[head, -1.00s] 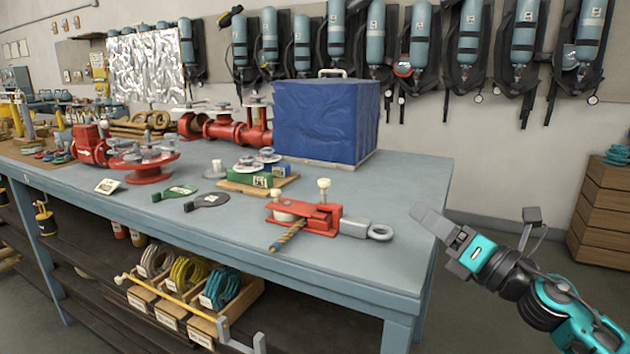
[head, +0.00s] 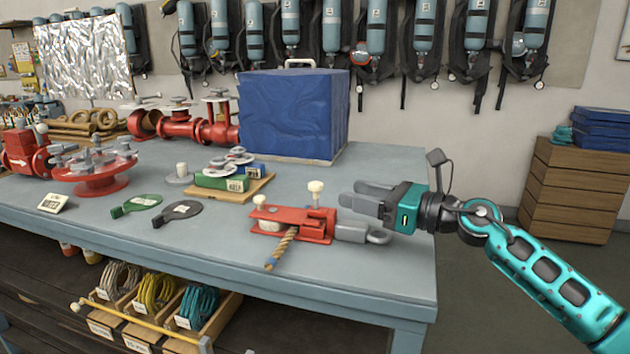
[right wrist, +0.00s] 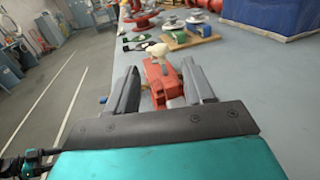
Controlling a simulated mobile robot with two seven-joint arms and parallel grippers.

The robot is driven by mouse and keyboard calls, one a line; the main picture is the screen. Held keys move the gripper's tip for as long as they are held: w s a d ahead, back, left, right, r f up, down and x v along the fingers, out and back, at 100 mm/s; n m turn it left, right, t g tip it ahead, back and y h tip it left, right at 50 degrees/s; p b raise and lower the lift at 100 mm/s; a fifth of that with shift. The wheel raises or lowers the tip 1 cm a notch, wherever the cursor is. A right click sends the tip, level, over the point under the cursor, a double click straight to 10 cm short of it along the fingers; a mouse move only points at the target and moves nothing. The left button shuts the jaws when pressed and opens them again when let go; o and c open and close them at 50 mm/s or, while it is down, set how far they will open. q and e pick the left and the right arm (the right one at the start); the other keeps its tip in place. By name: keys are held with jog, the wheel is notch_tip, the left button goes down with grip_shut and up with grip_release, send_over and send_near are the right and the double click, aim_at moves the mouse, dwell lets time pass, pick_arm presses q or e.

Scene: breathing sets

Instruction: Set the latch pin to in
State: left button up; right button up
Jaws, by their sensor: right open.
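A twisted rope (head: 280,250) comes out at the front. My right gripper (head: 368,200) is open and empty, just above and right of the block, over the bar. In the right wrist view the red block (right wrist: 158,84) shows between the fingers, beyond them. My left gripper is not in view.
A blue covered box (head: 293,115) stands behind the latch. Red valves (head: 95,175) stand further left. The bench's right end is clear.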

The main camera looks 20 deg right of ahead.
aim_at(317, 183)
jog(key=p+x, duration=0.1)
jog(key=x, duration=0.8)
jog(key=shift+w+a, duration=0.15)
jog(key=shift+a, duration=0.05)
jog(key=shift+c, duration=0.3)
grip_shut()
jog(key=shift+f, duration=0.1)
